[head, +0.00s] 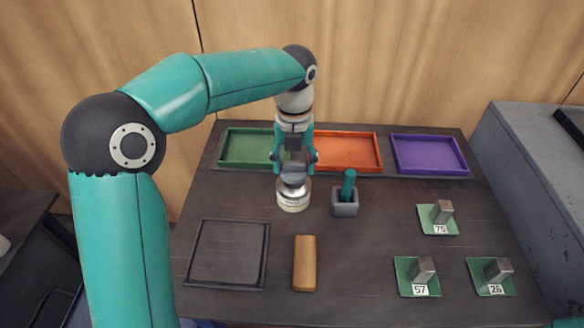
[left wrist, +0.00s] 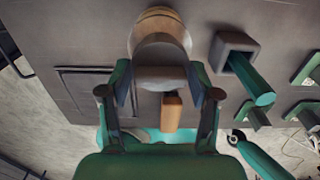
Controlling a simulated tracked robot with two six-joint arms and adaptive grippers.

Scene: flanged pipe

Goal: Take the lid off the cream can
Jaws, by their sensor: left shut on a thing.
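The cream can (head: 293,204) stands upright on the dark table, below my left gripper (head: 293,170). Its grey lid (head: 292,188) shows at the top of the can, under the fingers. My left gripper points down and is shut on the lid. In the left wrist view, a grey part of the lid (left wrist: 160,77) lies between the fingertips, with the can (left wrist: 160,24) behind it. I cannot tell whether the lid touches the can's rim. My right gripper is not in view.
A grey holder (head: 344,209) with a teal peg stands close right of the can. A wooden block (head: 304,264) lies in front. Green, orange (head: 348,168) and purple trays line the back. A square dark tray (head: 229,281) lies front left. Metal blocks on green plates stand right.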

